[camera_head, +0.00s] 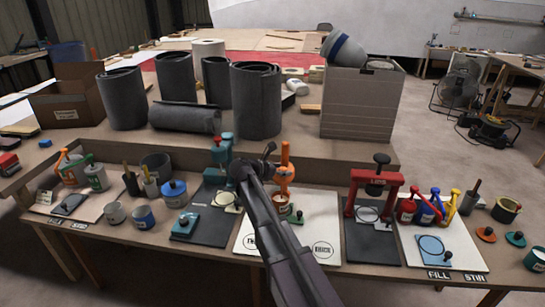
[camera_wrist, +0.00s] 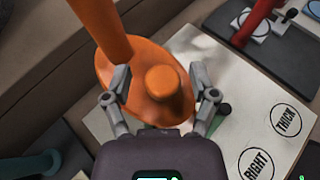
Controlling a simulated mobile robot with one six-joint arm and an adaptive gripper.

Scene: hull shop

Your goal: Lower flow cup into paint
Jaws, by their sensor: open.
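An orange stand with a post (camera_head: 285,152) rises from a white board (camera_head: 305,235). In the wrist view its broad orange carrier (camera_wrist: 130,72) bears a round orange knob (camera_wrist: 161,86), and the post (camera_wrist: 100,28) is at upper left. My gripper (camera_wrist: 160,78) is open, with one finger on each side of the knob; I cannot tell whether they touch it. In the head view my gripper (camera_head: 263,158) is just left of the post. A small pot (camera_head: 282,208) is below the carrier, partly behind my arm. No flow cup can be made out clearly under the carrier.
A teal stand (camera_head: 220,155) is close on the left, and a red press frame (camera_head: 375,183) stands to the right. Grey rolls (camera_head: 256,100) stand on the raised shelf behind.

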